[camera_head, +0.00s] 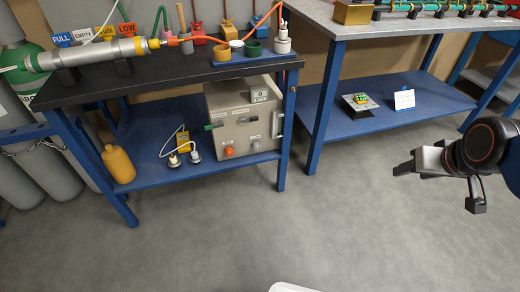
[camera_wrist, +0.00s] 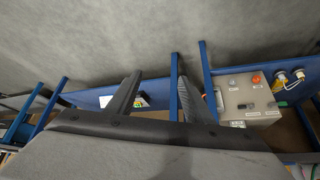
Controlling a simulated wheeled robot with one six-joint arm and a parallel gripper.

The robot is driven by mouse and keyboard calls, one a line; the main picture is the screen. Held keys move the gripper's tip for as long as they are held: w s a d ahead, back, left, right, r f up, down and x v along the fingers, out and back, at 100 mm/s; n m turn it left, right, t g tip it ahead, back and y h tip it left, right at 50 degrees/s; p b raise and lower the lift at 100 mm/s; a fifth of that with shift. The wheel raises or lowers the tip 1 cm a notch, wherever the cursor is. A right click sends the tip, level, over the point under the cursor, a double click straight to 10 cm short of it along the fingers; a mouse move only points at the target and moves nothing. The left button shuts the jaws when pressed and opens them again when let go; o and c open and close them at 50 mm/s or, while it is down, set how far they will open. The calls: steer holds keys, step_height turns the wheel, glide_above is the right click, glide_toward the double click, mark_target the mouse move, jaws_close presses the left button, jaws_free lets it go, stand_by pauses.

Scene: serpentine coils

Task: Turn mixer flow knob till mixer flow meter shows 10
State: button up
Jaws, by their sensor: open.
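No part carries a label I can read as mixer flow knob or mixer flow meter. A grey control box (camera_head: 243,125) sits on the lower shelf of the left table. Its front has a small display (camera_head: 259,94), dark and green switches, an orange-red knob (camera_head: 229,151) and a pale round part (camera_head: 256,146). The box (camera_wrist: 242,92) also shows upside down in the wrist view, with the orange-red knob (camera_wrist: 256,79). My gripper (camera_head: 404,170) is open and empty in the air at the right, well apart from the box. Its two fingers (camera_wrist: 158,82) stand apart in the wrist view.
The right table's lower shelf (camera_head: 430,105) holds a small board (camera_head: 360,104) and a white card (camera_head: 404,99).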

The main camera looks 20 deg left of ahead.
mark_target(258, 149)
steer(key=w+a+f+n+t+y, duration=0.2)
steer(key=w+a+f, duration=0.5)
steer(key=w+a, duration=0.5)
steer(key=w+a+f+n+t+y, duration=0.1)
steer(key=w+a+f+n+t, duration=0.15)
steer(key=w+a+f, duration=0.8)
steer(key=w+a+f+n+t+y, duration=0.1)
steer(key=w+a+f+t+y, duration=0.25)
steer(key=a+f, duration=0.45)
steer(key=s+a+f+n+y, duration=0.3)
steer(key=s+a+f, duration=0.5)
steer(key=a+f, duration=0.15)
steer(key=shift+t, duration=0.4)
steer(key=x, duration=1.1)
steer(key=f+x, duration=0.1)
steer(key=x, duration=0.4)
steer(key=shift+w+d, duration=0.25)
steer(key=shift+w, duration=0.15)
steer(key=c, duration=1)
steer(key=shift+c, duration=0.2)
